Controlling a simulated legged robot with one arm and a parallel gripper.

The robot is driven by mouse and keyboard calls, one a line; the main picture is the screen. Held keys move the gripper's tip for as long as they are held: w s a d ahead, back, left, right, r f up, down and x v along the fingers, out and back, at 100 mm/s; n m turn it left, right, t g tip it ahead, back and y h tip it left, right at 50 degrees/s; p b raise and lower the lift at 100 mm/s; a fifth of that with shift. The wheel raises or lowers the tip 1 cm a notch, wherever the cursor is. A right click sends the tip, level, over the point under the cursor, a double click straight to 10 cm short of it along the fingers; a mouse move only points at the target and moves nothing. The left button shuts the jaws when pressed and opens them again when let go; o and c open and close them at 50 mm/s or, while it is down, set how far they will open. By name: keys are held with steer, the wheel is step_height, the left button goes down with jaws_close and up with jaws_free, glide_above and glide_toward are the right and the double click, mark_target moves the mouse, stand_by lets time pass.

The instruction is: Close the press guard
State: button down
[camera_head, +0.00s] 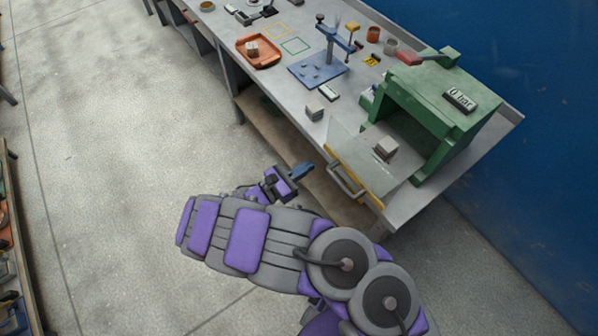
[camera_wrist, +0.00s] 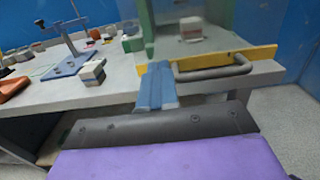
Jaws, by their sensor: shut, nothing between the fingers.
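The press (camera_head: 430,105) is a green box frame at the right end of the bench, with a label reading "0 bar" on top. Its guard (camera_head: 352,150) is a clear panel with a yellow edge strip and a grey bar handle (camera_head: 345,183). The guard stands open, out from the press mouth towards the bench's front edge. In the wrist view the handle (camera_wrist: 215,69) is just right of my fingertips. My gripper (camera_head: 302,170) is shut and empty, left of the handle and apart from it in the head view. Its blue fingers also show in the wrist view (camera_wrist: 158,68).
A pale block (camera_head: 385,148) shows by the press mouth, behind the guard. Another block (camera_head: 315,111), a blue stand (camera_head: 318,68) and an orange tray (camera_head: 259,52) are on the bench (camera_head: 285,97). The floor left of the bench is clear.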

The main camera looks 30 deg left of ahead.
mark_target(341, 149)
steer(key=x, duration=0.2)
steer(key=d+x, duration=0.1)
steer(key=x, duration=0.2)
steer(key=b+x, duration=0.1)
steer(key=x, duration=0.2)
steer(key=shift+s+d+r, duration=0.2)
steer(key=shift+d, duration=0.1)
steer(key=shift+w, duration=0.55)
steer(key=shift+w+a+f, duration=0.15)
steer(key=shift+a, duration=0.3)
steer(key=shift+w+d, duration=0.1)
steer(key=shift+d, duration=0.3)
steer(key=shift+w+d+b, duration=0.25)
steer(key=shift+b, duration=0.1)
steer(key=b+x, duration=0.5)
steer(key=x, duration=1.1)
steer(key=shift+w+a, duration=0.1)
steer(key=shift+w+r+b, duration=0.15)
steer(key=shift+r+b, duration=0.2)
steer(key=shift+r, duration=0.1)
